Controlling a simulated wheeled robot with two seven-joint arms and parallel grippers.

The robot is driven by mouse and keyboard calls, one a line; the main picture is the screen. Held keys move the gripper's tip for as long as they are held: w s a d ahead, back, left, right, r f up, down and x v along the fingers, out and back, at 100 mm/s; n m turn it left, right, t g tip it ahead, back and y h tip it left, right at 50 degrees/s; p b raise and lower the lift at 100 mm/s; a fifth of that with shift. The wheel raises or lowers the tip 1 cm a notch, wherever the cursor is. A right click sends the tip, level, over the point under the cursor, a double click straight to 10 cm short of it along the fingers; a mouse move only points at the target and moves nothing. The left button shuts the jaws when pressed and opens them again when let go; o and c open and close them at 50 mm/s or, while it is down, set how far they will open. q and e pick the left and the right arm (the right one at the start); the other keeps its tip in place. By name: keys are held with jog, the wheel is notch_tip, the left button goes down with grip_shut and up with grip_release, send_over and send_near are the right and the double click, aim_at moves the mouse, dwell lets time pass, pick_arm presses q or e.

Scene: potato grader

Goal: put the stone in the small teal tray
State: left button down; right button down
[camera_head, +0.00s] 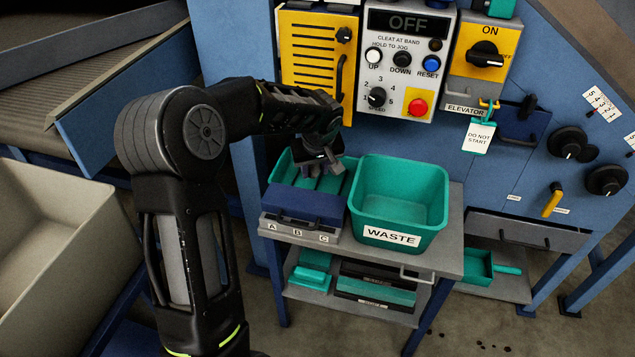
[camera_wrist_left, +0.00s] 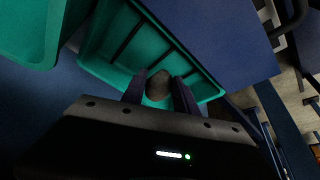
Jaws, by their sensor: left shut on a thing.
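My left gripper (camera_head: 325,167) is over the small teal tray (camera_head: 281,172), which has dividers across it and stands at the back left of the grey cart. In the left wrist view, the gripper (camera_wrist_left: 158,92) is shut on a rounded grey-brown stone (camera_wrist_left: 158,85), held between its two dark fingers. The tray (camera_wrist_left: 96,62) lies beneath and around the stone in that view. I cannot tell exactly how high the stone is above the tray floor. In the head view the gripper hides the stone. My right gripper is not in view.
The larger teal WASTE bin (camera_head: 400,190) stands right of the tray, looking empty. A blue-lidded box (camera_head: 303,204) with A, B, C labels is in front of the tray. The control panel (camera_head: 408,65) rises behind. A beige bin (camera_head: 50,250) is at left.

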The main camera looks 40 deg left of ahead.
pick_arm(q)
jog(key=shift+f, duration=0.6)
jog(key=c, duration=0.9)
grip_release()
jog(key=shift+o, duration=0.2)
jog(key=shift+r, duration=0.1)
jog(key=v, duration=0.7)
jog(key=shift+r+p, duration=0.25)
jog(key=shift+p, duration=0.05)
jog(key=shift+s+d, duration=0.1)
